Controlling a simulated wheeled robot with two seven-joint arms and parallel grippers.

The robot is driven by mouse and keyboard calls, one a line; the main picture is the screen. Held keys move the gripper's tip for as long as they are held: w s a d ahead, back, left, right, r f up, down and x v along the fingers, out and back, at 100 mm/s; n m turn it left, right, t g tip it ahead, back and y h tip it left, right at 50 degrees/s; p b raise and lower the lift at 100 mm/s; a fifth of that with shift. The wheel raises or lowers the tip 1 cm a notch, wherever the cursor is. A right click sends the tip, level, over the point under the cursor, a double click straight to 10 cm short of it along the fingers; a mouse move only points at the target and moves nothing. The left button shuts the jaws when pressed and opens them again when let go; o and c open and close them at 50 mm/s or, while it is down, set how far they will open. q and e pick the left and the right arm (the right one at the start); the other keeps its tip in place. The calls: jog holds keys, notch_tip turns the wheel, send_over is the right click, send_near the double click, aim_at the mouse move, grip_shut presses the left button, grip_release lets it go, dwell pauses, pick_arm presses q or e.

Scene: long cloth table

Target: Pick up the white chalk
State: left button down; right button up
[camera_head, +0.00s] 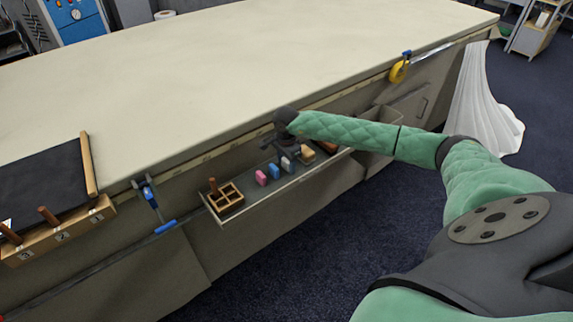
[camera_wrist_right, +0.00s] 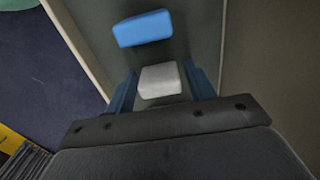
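The white chalk (camera_wrist_right: 160,81) is a small pale block lying in the tray (camera_wrist_right: 199,38), as seen in the right wrist view. My right gripper (camera_wrist_right: 161,72) is open, with one blue finger on each side of the chalk and a gap showing at both sides. In the head view my right gripper (camera_head: 287,161) points down into the tray on the table's front side, and the chalk is mostly hidden by it. My left gripper is not in view.
A blue block (camera_wrist_right: 143,28) lies just beyond the white chalk. A pink block (camera_head: 261,178) and a wooden divided box (camera_head: 226,198) are further left in the tray. A brown block (camera_head: 327,147) is to the right. The table edge (camera_head: 200,157) runs close above the tray.

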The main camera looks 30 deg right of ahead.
jog(key=c, duration=0.7)
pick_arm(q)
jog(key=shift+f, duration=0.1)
pick_arm(e)
jog(key=shift+r, duration=0.15)
